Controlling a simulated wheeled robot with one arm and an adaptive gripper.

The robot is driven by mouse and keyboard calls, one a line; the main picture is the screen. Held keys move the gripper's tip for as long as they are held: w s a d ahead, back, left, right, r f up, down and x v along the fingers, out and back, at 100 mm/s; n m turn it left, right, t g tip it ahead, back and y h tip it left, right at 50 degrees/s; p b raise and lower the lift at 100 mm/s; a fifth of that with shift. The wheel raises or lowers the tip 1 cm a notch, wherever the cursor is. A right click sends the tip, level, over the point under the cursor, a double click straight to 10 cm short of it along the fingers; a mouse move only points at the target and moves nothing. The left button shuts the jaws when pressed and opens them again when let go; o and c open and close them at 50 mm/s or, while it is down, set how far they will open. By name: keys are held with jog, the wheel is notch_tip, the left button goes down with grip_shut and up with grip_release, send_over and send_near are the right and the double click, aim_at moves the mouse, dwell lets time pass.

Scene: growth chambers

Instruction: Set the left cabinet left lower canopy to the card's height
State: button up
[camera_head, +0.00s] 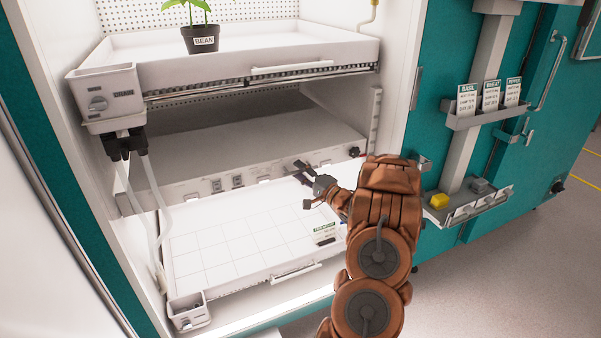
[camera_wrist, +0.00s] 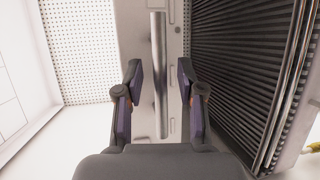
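The lower canopy (camera_head: 225,135) is a grey-white slab between the two shelves of the open cabinet, with a front rail (camera_head: 195,188) carrying small switches. A dark knob (camera_head: 354,152) is at its right end, by a slotted post (camera_head: 375,115). A card with a green header (camera_head: 325,229) lies on the lower tray (camera_head: 195,262); its text is too small to read. My gripper (camera_head: 306,172) is at the front rail, right of centre. In the wrist view my gripper (camera_wrist: 158,82) is open, its fingers either side of a silver bar (camera_wrist: 159,45), with gaps visible on both sides.
The upper tray (camera_head: 230,68) holds a potted plant (camera_head: 203,39) labelled BEAN. Tubes (camera_head: 152,190) hang at the left. Dark louvres (camera_wrist: 235,60) fill the wrist view's right.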

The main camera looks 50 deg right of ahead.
jog(key=s+f, duration=0.2)
jog(key=s, duration=0.9)
jog(key=shift+s, duration=0.4)
